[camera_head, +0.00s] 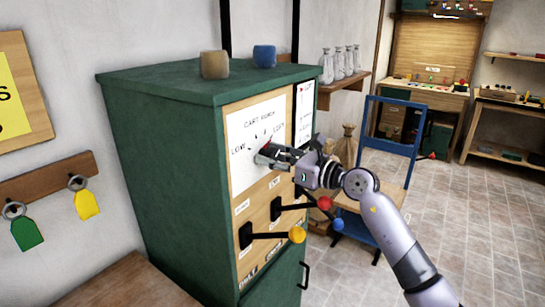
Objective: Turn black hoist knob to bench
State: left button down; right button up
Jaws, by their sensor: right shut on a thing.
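The green cabinet (165,170) stands in the middle, with a wooden front panel (243,217). A white dial plate (243,165) on the panel has printed marks and words around its centre, too small to read surely. My right gripper (266,156) reaches in from the right and is shut at the plate's centre, on the hoist knob. The fingers hide almost all of the knob, so its pointing direction cannot be told. A small red mark shows just above the fingers. My left gripper is out of view.
Below the plate, levers with a yellow ball (297,235) and a red ball (324,203) stick out close under my right arm. A tan block (214,65) and a blue block (264,56) sit on top.

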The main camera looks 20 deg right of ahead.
jog(key=c, duration=0.5)
jog(key=shift+f+n+b, duration=0.1)
jog(key=shift+n+b, duration=0.2)
jog(key=shift+b, duration=0.25)
jog(key=n+b, duration=0.5)
jog(key=b, duration=0.1)
jog(key=shift+d, duration=0.1)
jog(key=shift+n+b, duration=1.1)
jog(key=shift+b, duration=0.35)
jog(key=o, duration=1.2)
jog(key=shift+c, duration=0.2)
